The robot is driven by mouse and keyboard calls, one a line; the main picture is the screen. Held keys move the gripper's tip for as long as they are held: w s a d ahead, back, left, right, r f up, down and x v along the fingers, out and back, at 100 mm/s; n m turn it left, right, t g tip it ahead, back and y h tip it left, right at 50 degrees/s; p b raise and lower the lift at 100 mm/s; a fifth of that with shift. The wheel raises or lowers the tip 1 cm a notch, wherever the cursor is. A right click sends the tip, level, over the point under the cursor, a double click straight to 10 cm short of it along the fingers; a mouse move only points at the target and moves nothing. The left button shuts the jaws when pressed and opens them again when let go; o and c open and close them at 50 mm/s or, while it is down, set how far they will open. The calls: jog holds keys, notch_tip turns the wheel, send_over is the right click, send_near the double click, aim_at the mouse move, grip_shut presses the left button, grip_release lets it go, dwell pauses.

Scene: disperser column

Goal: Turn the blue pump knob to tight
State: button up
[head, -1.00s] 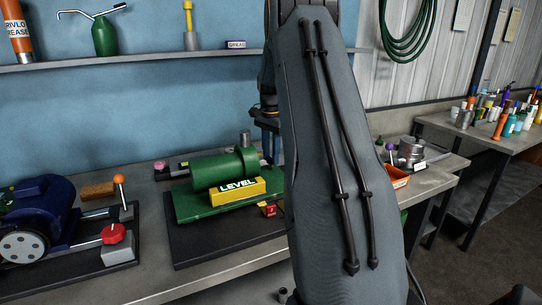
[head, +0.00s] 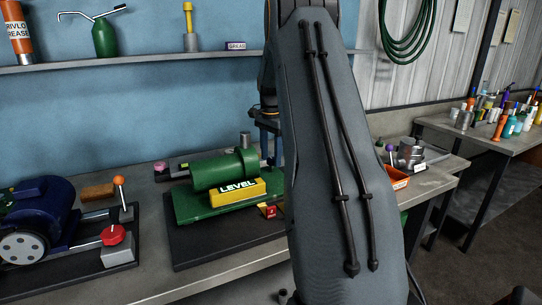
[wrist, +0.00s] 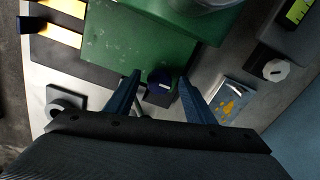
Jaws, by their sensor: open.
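The blue pump knob (wrist: 160,81) is a small dark blue round knob with a pale mark on it. In the wrist view it sits at the edge of the green pump base (wrist: 130,42). My gripper (wrist: 160,73) is open, with one blue finger on each side of the knob and a visible gap to it. I cannot tell how far above the knob the fingertips are. In the head view the green pump (head: 219,171) stands on the bench with a yellow LEVEL block (head: 237,192) in front. My arm hides the knob there.
In the wrist view a white knob on a dark block (wrist: 275,70) and a plate with yellow marks (wrist: 231,99) lie to the right. In the head view a blue motor (head: 35,205) and red knob (head: 113,235) stand left.

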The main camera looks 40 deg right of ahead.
aim_at(271, 159)
jog(key=shift+r+b, duration=1)
jog(key=shift+r, duration=2.95)
jog(key=shift+f, duration=0.1)
